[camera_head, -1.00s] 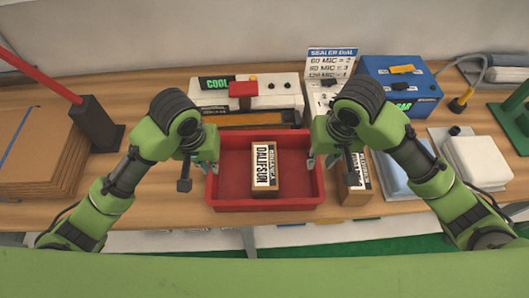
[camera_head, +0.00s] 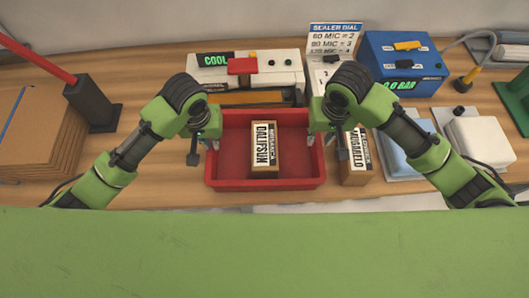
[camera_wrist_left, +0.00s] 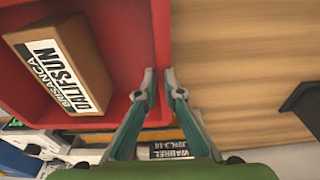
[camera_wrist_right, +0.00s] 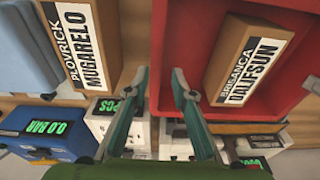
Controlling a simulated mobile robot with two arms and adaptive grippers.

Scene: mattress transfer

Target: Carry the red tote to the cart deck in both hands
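The red tote (camera_head: 265,185) rests on the wooden table in front of my body, with a brown box labelled Dalifsun (camera_head: 265,146) inside it. My left gripper (camera_head: 211,143) is at the tote's left wall. In the left wrist view its fingers (camera_wrist_left: 161,82) lie close together, pressed on either side of the wall. My right gripper (camera_head: 314,141) is at the right wall. In the right wrist view its fingers (camera_wrist_right: 160,78) straddle the wall with a wider gap. The cart deck cannot be made out.
A brown Mugarelo box (camera_head: 355,163) stands close to the tote's right side. A white sealer (camera_head: 270,72) and a blue device (camera_head: 402,65) stand behind. Brown cardboard (camera_head: 35,135) and a dark post with a red bar (camera_head: 92,105) are at left; white packs (camera_head: 480,140) at right.

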